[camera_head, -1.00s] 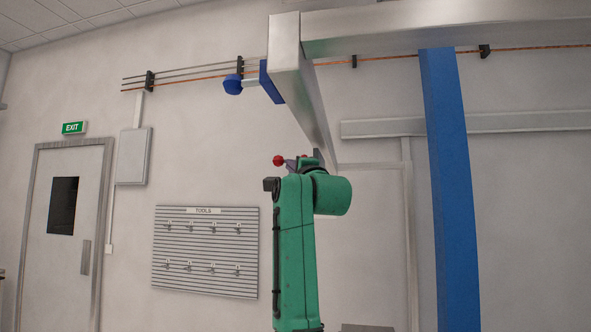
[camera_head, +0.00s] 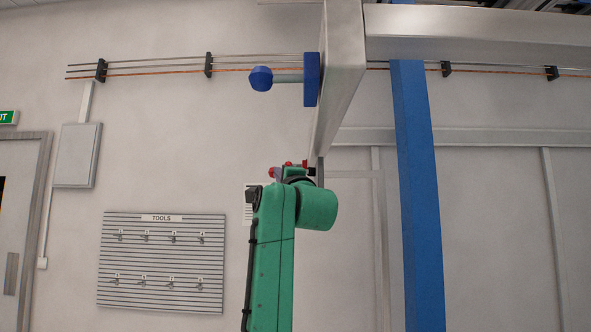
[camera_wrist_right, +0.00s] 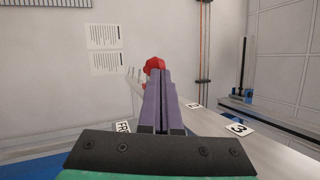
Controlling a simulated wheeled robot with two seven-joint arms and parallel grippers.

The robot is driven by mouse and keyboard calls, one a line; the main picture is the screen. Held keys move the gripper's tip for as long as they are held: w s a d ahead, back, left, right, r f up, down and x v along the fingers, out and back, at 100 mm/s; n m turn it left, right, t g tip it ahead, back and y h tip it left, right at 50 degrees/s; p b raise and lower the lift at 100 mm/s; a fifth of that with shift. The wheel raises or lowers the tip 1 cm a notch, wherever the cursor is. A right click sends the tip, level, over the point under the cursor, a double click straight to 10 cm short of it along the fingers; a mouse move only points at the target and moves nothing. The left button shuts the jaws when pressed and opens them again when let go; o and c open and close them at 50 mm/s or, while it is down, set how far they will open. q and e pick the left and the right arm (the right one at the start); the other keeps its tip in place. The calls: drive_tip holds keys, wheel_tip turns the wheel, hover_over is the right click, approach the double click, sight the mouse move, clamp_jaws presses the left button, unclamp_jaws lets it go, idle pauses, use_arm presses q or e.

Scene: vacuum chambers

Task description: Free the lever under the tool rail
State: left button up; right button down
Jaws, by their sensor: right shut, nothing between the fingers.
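A red knob (camera_wrist_right: 155,64), likely the lever's end, shows just beyond my right gripper's fingertips in the right wrist view. The lever's shaft is mostly hidden by the fingers. My right gripper (camera_wrist_right: 161,76) has its two purple-grey fingers shut together with nothing between them. I cannot tell whether they touch the knob. In the head view, small red parts (camera_head: 273,172) show at the end of my green right arm, under the metal beam (camera_head: 341,75), likely the tool rail. The gripper is small and partly hidden there. My left gripper is not in view.
A blue knob on a grey shaft (camera_head: 261,78) sticks out left from the beam. A blue post (camera_head: 418,200) stands to the right of my arm. A number 3 label (camera_wrist_right: 239,128) and a partly hidden label (camera_wrist_right: 123,126) lie near the fingers. A tool board (camera_head: 161,263) hangs on the wall.

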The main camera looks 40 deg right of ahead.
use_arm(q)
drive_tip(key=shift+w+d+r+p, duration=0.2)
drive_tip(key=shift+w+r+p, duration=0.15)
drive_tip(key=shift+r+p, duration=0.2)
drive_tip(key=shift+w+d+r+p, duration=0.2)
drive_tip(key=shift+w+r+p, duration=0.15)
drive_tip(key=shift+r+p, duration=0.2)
use_arm(e)
drive_tip(key=shift+w+d+f, duration=0.1)
drive_tip(key=shift+w+d, duration=1.05)
drive_tip(key=shift+w, duration=0.05)
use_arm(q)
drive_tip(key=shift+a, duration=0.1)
